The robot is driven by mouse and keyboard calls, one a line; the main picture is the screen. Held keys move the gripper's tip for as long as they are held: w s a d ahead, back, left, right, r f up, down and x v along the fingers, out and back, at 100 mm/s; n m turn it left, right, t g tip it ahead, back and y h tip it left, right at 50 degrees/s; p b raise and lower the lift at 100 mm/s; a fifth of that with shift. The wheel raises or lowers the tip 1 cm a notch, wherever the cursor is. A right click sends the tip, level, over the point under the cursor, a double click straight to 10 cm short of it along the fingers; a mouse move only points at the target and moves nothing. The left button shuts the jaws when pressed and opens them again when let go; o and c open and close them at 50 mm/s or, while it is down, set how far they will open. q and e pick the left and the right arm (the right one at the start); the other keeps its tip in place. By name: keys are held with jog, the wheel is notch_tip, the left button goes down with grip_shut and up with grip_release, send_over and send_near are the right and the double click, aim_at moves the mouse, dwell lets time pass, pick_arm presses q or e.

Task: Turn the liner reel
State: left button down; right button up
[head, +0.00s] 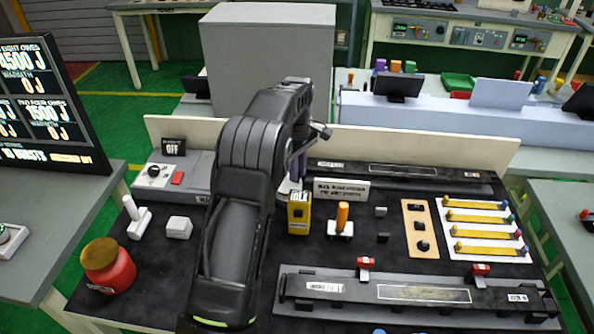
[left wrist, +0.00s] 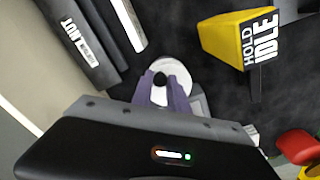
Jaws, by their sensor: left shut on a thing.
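The liner reel, a white disc with a dark centre, shows in the left wrist view (left wrist: 176,68), partly covered by my fingers. In the head view only a pale edge of the reel (head: 285,187) shows beside my arm. My left gripper (head: 297,170) points down at it near the back of the bench mat. In the left wrist view the purple-grey fingers (left wrist: 161,86) are shut on the reel at its centre, one on each side of the dark hub. My right gripper is in neither view.
A yellow HOLD/IDLE block (head: 299,212) stands just right of the reel. An orange-handled tool (head: 342,218) stands farther right. A long dark rail (head: 405,172) lies behind. A red jar (head: 108,268) and white block (head: 179,227) stand left.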

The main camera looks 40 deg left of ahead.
pick_arm(q)
jog(key=n, duration=0.3)
jog(key=shift+w+a+r+n, duration=0.1)
jog(key=shift+w+a+n, duration=0.25)
jog(key=shift+n, duration=0.05)
jog(key=n, duration=0.3)
jog(key=shift+w+a+n, duration=0.2)
jog(key=shift+a+n, duration=0.1)
jog(key=shift+a, duration=0.1)
jog(key=n, duration=0.1)
jog(key=a+n, duration=0.1)
jog(key=n, duration=0.1)
jog(key=shift+n, duration=0.3)
jog(key=shift+s+a+n, duration=0.1)
jog(key=shift+a+n, duration=0.1)
jog(key=shift+n, duration=0.75)
jog(key=shift+a+n, duration=0.2)
jog(key=shift+n, duration=0.75)
jog(key=c, duration=1.3)
grip_release()
